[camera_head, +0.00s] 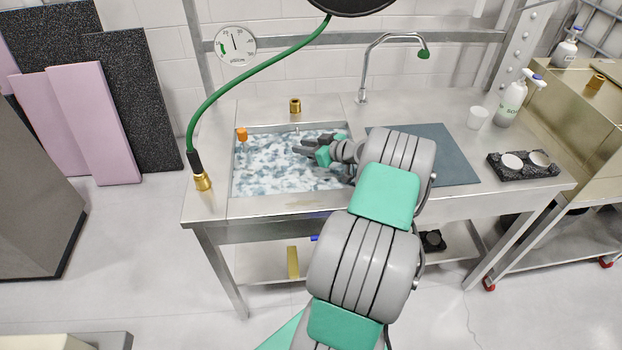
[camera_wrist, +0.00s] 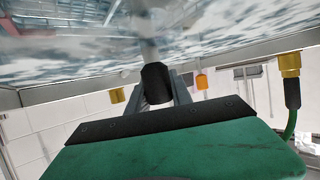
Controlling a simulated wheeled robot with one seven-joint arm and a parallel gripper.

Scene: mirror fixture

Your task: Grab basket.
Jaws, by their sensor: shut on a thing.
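My gripper (camera_head: 308,148) reaches over the water-filled sink (camera_head: 231,182) in the metal table. In the wrist view, my gripper (camera_wrist: 158,84) is shut on a black cylindrical grip (camera_wrist: 155,84), which looks like the basket's handle. A pale grey rod (camera_wrist: 148,45) runs from the grip towards the rippled water. The basket's body cannot be made out in either view; the water and my arm hide that area.
A green hose (camera_head: 253,67) with a brass end hangs left of the sink. An orange-topped piece (camera_head: 242,134) and a brass fitting (camera_head: 295,105) stand at the sink's edge. The faucet (camera_head: 388,42) rises behind. A dark mat (camera_head: 440,150) lies to the right.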

